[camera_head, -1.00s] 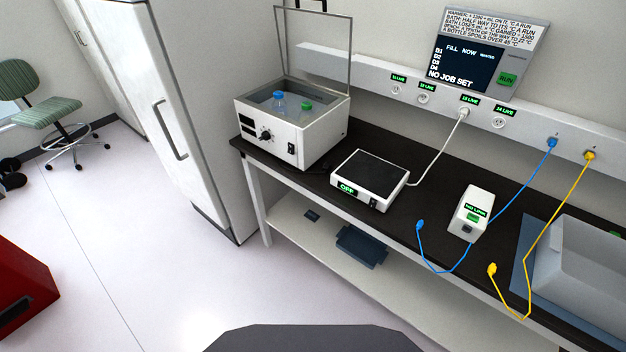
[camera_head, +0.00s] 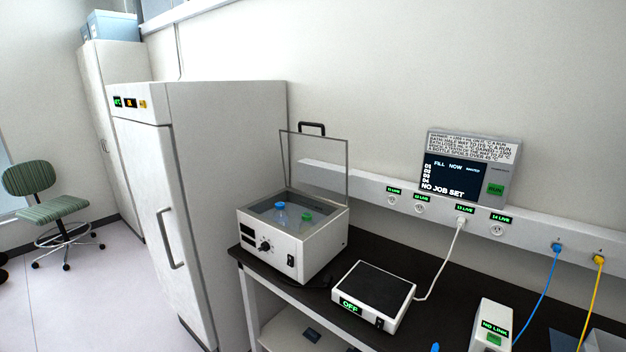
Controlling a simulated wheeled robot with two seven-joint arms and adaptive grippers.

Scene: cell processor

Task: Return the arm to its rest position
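Neither of my arms nor grippers shows in the head view now. On the black bench (camera_head: 447,275) stands a white water bath (camera_head: 278,246) with its clear lid (camera_head: 317,168) raised. A blue-capped bottle (camera_head: 281,213) and a green-capped bottle (camera_head: 305,219) stand in it. A white flat-topped device (camera_head: 371,296) with a dark plate reads OFF and has a white cord plugged into the wall rail. A white box (camera_head: 491,326) reads NO LINK.
A tall white fridge (camera_head: 190,200) stands left of the bench. A wall screen (camera_head: 462,170) reads NO JOB SET above the socket rail (camera_head: 350,185). Blue (camera_head: 557,247) and yellow (camera_head: 599,261) plugs sit in the rail. A green chair (camera_head: 46,205) stands at the far left; open floor lies before it.

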